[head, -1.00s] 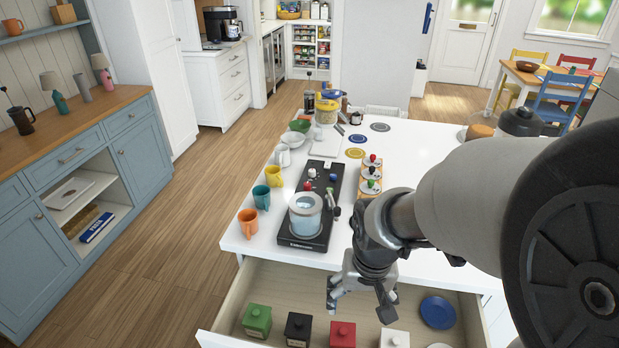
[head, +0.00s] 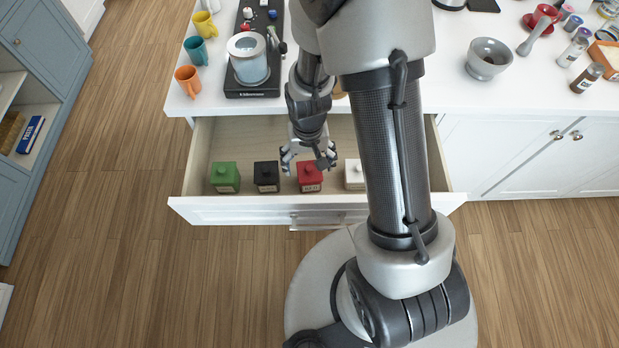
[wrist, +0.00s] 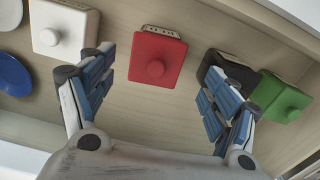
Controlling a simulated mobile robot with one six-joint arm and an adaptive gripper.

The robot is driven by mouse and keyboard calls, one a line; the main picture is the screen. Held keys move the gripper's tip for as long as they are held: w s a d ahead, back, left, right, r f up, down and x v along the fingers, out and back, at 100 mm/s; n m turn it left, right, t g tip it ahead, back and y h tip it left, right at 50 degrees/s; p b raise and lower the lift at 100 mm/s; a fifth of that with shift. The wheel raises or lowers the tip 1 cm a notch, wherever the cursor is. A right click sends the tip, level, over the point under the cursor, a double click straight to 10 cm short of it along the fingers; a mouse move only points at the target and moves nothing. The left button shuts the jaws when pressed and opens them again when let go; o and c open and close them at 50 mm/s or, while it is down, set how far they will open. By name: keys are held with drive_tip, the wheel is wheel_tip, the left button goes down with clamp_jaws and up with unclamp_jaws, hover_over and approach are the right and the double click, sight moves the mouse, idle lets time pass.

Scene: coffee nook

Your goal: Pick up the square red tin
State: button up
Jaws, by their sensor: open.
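The square red tin (head: 310,178) stands upright in the open drawer, between the black tin and the white tin. In the wrist view the red tin (wrist: 155,60) shows its lid and round knob, ahead of and between my finger pads. My gripper (head: 308,165) is above the drawer, over or just behind the red tin in the head view. My gripper (wrist: 160,95) is open with nothing between its fingers. The right finger in the wrist view overlaps the black tin in the picture; I cannot tell whether they touch.
In the drawer (head: 205,150) a green tin (head: 225,178) and black tin (head: 266,177) stand left, a white tin (head: 354,175) right. Blue plates (wrist: 12,75) lie beyond the white tin. Mugs and a black appliance (head: 252,92) stand on the counter above.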

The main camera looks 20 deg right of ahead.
sight(310, 167)
drive_tip(key=f+b, duration=0.1)
drive_tip(key=f, duration=0.3)
drive_tip(key=f+b, duration=0.1)
drive_tip(key=f, duration=0.1)
drive_tip(key=shift+w+d+f+b, duration=0.2)
drive_tip(key=shift+d+b, duration=0.05)
drive_tip(key=shift+b, duration=0.1)
drive_tip(key=shift+r, duration=0.1)
drive_tip(key=c, duration=1.3)
